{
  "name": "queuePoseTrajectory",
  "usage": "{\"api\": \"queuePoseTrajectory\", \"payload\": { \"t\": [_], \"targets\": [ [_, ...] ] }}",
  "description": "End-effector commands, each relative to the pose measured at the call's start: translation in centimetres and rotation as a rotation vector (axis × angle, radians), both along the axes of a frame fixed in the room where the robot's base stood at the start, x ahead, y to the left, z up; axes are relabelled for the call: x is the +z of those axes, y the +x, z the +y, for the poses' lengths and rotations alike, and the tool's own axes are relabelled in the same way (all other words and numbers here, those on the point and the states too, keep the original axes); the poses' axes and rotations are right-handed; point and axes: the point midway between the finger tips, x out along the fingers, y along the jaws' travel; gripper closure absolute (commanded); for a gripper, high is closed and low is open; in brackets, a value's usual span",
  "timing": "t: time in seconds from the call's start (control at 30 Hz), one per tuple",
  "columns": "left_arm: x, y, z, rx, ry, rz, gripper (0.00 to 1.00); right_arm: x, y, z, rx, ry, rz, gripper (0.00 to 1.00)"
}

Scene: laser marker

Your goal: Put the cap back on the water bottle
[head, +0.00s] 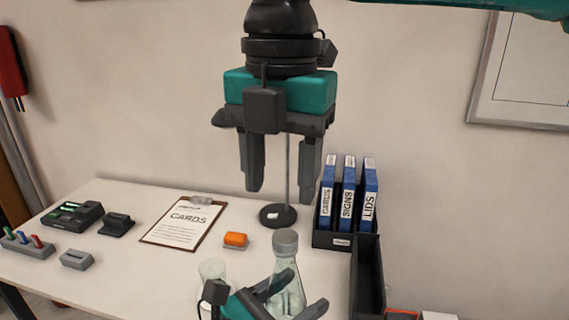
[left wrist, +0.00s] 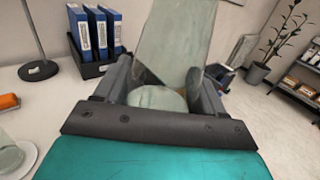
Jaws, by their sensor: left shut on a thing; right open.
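The clear, greenish water bottle (head: 284,290) stands at the table's front, its lower part hidden. A grey cap (head: 285,240) sits on top of its neck; I cannot tell whether it is screwed tight. My left gripper (head: 298,296) is shut around the bottle's body. In the left wrist view the bottle (left wrist: 175,40) rises between the fingers of the left gripper (left wrist: 165,85), and its cap is out of frame. My right gripper (head: 280,194) is open and empty. It points down above the bottle, its fingertips apart from the cap.
A glass (head: 212,270) stands left of the bottle. An orange block (head: 235,240), a clipboard (head: 184,222) and a dark round stand base (head: 278,215) lie behind. A black rack with blue binders (head: 346,200) is behind right.

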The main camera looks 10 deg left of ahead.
Motion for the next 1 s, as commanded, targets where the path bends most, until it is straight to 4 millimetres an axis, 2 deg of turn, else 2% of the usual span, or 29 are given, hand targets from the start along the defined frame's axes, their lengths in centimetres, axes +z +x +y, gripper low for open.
{"api": "queuePoseTrajectory", "payload": {
  "t": [0.2, 0.4, 0.83, 1.0],
  "targets": [
    [0.2, 0.0, 0.0, -0.001, -0.002, -0.004, 1.00, 0.3, 0.2, -0.2, 0.356, -0.018, -0.001, 0.46],
    [0.2, 0.0, 0.0, -0.001, -0.002, -0.004, 1.00, 0.5, 0.4, -0.3, 0.529, -0.030, -0.002, 0.46],
    [0.2, 0.0, 0.0, -0.001, -0.002, -0.004, 1.00, 0.5, 0.4, -0.4, 0.567, -0.032, -0.002, 0.46],
    [0.2, 0.0, 0.0, -0.001, -0.002, -0.004, 1.00, -0.7, 0.4, -0.4, 0.567, -0.034, -0.002, 0.46]
  ]
}}
